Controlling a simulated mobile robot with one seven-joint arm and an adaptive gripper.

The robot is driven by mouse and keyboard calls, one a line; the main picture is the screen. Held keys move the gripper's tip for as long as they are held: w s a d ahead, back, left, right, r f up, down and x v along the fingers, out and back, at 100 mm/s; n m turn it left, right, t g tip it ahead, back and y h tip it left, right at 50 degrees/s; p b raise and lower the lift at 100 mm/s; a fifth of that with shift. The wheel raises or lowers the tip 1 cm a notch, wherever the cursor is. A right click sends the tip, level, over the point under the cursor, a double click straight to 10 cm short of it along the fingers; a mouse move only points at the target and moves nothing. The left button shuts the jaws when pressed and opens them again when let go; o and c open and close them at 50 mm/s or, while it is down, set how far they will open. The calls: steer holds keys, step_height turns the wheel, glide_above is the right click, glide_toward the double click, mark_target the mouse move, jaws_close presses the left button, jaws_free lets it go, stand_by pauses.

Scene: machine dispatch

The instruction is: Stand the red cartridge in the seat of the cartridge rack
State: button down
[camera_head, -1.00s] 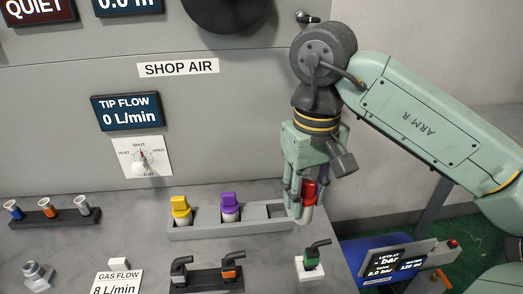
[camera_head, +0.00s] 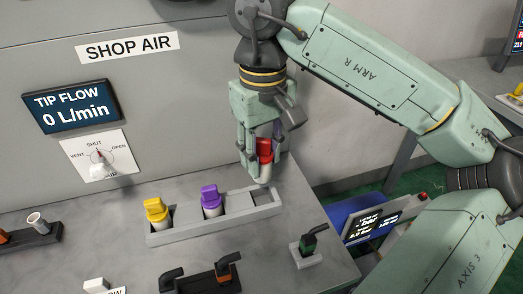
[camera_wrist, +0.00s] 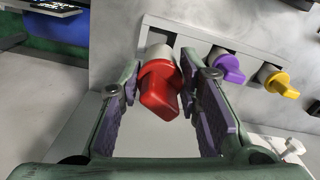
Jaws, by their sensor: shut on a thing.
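The red cartridge (camera_head: 264,147) has a red cap and a pale lower body, and hangs roughly upright in my gripper (camera_head: 258,160). In the wrist view the red cartridge (camera_wrist: 160,90) sits between the two purple-padded fingers of my gripper (camera_wrist: 165,105), which is shut on it. The grey cartridge rack (camera_head: 190,233) lies on the bench, with empty space at its right end. The cartridge's lower end appears just behind or above that end; whether it touches is unclear. The rack also shows in the wrist view (camera_wrist: 192,42).
A yellow cartridge (camera_head: 156,209) and a purple cartridge (camera_head: 211,199) stand in the rack's left seats. A green-and-black fitting (camera_head: 308,240) stands on a block to the right front. An orange-and-black fitting (camera_head: 222,268) is in front. The grey wall panel (camera_head: 190,100) rises close behind.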

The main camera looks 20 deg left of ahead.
mark_target(262, 173)
steer(key=shift+f+b, duration=2.05)
steer(key=shift+f, duration=0.3)
steer(key=shift+f+b, duration=1.6)
steer(key=shift+f, duration=0.35)
steer(key=shift+r, duration=0.1)
steer(key=c, duration=1.1)
jaws_free()
steer(key=shift+o, duration=0.3)
steer(key=o, duration=0.3)
steer(key=shift+o, duration=0.2)
steer(key=shift+r, duration=0.1)
